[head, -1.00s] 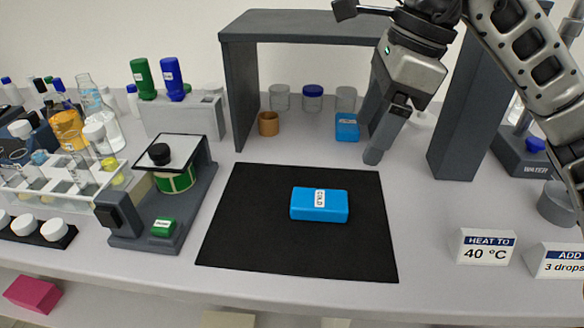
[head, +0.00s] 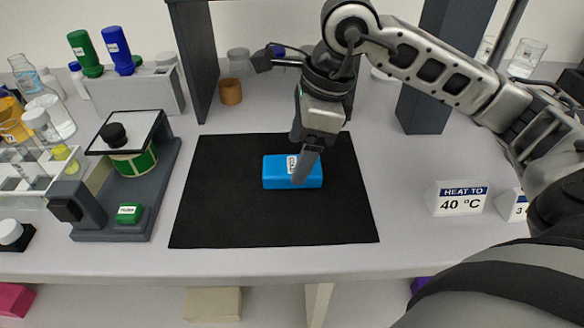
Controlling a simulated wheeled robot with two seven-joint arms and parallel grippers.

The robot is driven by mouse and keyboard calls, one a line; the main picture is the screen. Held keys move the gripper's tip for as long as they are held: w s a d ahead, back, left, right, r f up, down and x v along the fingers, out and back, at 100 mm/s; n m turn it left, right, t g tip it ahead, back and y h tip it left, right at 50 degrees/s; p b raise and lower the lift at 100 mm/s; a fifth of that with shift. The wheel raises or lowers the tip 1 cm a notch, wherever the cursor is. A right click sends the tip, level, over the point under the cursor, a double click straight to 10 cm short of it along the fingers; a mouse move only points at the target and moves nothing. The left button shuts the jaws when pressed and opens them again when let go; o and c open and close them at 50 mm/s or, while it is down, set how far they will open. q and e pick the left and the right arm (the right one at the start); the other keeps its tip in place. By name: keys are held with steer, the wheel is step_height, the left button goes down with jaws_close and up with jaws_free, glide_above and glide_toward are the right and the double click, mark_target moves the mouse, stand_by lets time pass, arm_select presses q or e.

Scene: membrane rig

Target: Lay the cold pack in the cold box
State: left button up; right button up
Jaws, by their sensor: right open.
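The cold pack (head: 275,173), a bright blue block with a white label, lies flat on the black mat (head: 215,220) in the middle of the bench. My right gripper (head: 297,161) is open, with its fingers pointing down at the pack. The near finger covers part of the pack's top and label; I cannot tell whether it touches the pack. I cannot make out a cold box in this view. My left gripper is not in view.
A grey device with a green drum (head: 132,162) stands left of the mat. A grey frame (head: 196,60) and a brown cup (head: 231,91) are behind. The mat's front half is clear.

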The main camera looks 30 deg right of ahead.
mark_target(293, 165)
steer(key=shift+x, duration=1.6)
steer(key=c, duration=1.2)
steer(key=shift+r, duration=0.15)
steer(key=shift+c, duration=0.2)
